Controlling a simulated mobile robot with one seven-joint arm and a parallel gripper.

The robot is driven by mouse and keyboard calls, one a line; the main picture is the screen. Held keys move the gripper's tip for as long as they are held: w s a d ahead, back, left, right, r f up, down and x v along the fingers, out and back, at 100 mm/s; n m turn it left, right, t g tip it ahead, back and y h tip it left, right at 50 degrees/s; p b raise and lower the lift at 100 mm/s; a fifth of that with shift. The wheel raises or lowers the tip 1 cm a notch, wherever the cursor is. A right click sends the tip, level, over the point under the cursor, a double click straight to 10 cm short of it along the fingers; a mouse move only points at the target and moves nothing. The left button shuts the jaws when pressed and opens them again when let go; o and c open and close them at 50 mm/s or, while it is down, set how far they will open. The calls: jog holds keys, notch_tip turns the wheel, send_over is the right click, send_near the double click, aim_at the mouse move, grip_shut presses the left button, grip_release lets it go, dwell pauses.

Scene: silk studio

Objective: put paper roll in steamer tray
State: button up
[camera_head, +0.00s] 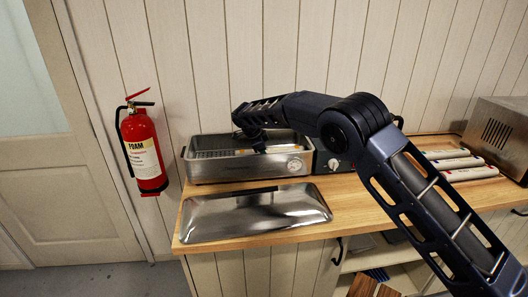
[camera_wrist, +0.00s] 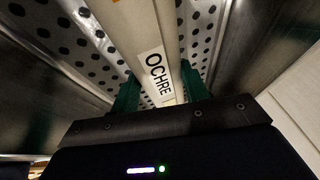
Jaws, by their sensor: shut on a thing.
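The paper roll (camera_wrist: 148,40), pale with a white label reading OCHRE, lies between the two green fingers of my gripper (camera_wrist: 158,88) in the wrist view. The fingers are shut on it. Behind it is the perforated metal floor (camera_wrist: 65,40) of the steamer tray, with metal walls on both sides. In the head view the steamer tray (camera_head: 225,172) is an open steel box with a dial on its front. My gripper (camera_head: 258,146) is over the tray, and the arm hides part of it. Whether the roll touches the floor, I cannot tell.
A steel lid (camera_head: 255,212) lies in front of the tray on the wooden counter (camera_head: 350,215). Several more rolls (camera_head: 465,172) lie at the right, beside a vented metal appliance (camera_head: 500,135). A red fire extinguisher (camera_head: 142,150) hangs on the wall at left.

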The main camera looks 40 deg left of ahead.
jog(key=o, duration=1)
jog(key=v, duration=1.2)
jog(key=shift+r, duration=0.1)
